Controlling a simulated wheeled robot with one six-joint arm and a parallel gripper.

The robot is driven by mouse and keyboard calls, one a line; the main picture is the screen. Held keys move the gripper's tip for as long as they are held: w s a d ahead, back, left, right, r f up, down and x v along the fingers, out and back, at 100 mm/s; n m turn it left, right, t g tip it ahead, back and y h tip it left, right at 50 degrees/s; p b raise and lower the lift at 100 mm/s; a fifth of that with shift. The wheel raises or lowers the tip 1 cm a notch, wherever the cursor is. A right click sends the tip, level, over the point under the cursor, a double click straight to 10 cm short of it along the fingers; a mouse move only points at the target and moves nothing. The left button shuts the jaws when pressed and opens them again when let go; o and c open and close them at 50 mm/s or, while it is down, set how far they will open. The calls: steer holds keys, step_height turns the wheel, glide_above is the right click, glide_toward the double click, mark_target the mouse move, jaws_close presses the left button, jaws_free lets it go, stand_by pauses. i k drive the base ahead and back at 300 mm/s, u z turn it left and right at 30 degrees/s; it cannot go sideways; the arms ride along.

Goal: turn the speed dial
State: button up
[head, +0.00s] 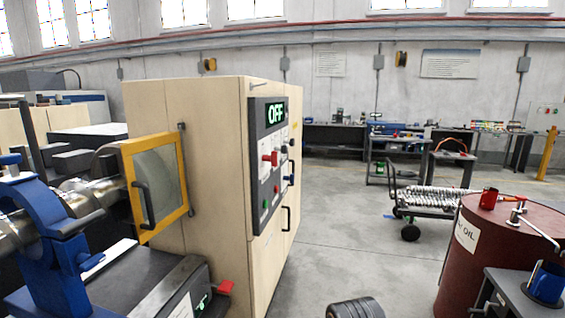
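The control panel (268,165) is dark grey and fixed to the side of a beige machine cabinet (190,110). Its green display (276,115) reads OFF. The panel is seen at a steep angle, so I cannot tell which control is the speed dial. My gripper is not in view, and nothing touches the panel.
A yellow-framed guard (156,185) and a blue machine part (45,240) stand at left. A dark red oil barrel (490,250) stands at right with fittings on top. A low cart (440,198) is behind it. The grey floor (345,225) between cabinet and barrel is mostly clear.

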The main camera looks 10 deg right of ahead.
mark_target(284, 148)
steer(key=k, duration=0.3)
steer(key=z, duration=0.8)
steer(key=i, duration=1.2)
steer(key=u, duration=0.85)
steer(key=i, duration=0.9)
steer(key=u, duration=0.7)
